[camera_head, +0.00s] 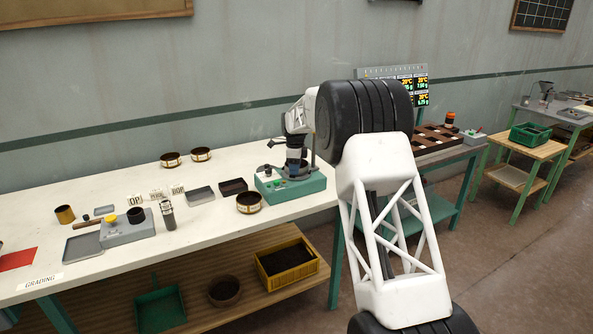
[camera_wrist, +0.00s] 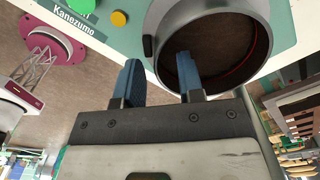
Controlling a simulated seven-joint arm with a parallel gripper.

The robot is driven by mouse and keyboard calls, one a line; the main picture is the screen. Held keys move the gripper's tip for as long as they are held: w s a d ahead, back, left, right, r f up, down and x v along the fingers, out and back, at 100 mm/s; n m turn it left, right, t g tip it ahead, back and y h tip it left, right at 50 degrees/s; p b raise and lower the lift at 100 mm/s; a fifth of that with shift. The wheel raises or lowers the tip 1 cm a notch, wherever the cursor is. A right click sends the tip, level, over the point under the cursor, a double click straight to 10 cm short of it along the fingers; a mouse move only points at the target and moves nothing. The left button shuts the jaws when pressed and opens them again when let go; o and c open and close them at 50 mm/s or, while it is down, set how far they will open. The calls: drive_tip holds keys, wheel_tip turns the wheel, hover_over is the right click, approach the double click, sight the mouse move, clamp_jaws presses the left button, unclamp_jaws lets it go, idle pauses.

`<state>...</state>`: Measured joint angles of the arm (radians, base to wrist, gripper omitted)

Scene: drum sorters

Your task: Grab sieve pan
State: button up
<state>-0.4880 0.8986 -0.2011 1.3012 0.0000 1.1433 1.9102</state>
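In the wrist view a round, dark-walled pan (camera_wrist: 262,70) with a pale outer edge fills the upper right; it looks like a sieve pan. Its inside looks brown, and I cannot tell what that surface is. My gripper (camera_wrist: 158,80) is open with two blue fingers. The right finger overlaps the pan's opening, and the left finger appears outside the wall. Contact cannot be told. In the head view my gripper (camera_head: 292,168) is low over the green-based machine (camera_head: 290,190), largely hiding what sits there. Other round, brass-coloured pans stand on the bench (camera_head: 249,203), (camera_head: 171,159), (camera_head: 201,154).
The wrist view shows a machine panel with a green button (camera_wrist: 85,5) and a yellow button (camera_wrist: 119,18). A yellow crate (camera_head: 287,262) is on the lower shelf.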

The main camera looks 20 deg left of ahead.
drive_tip(key=shift+f, duration=0.55)
clamp_jaws()
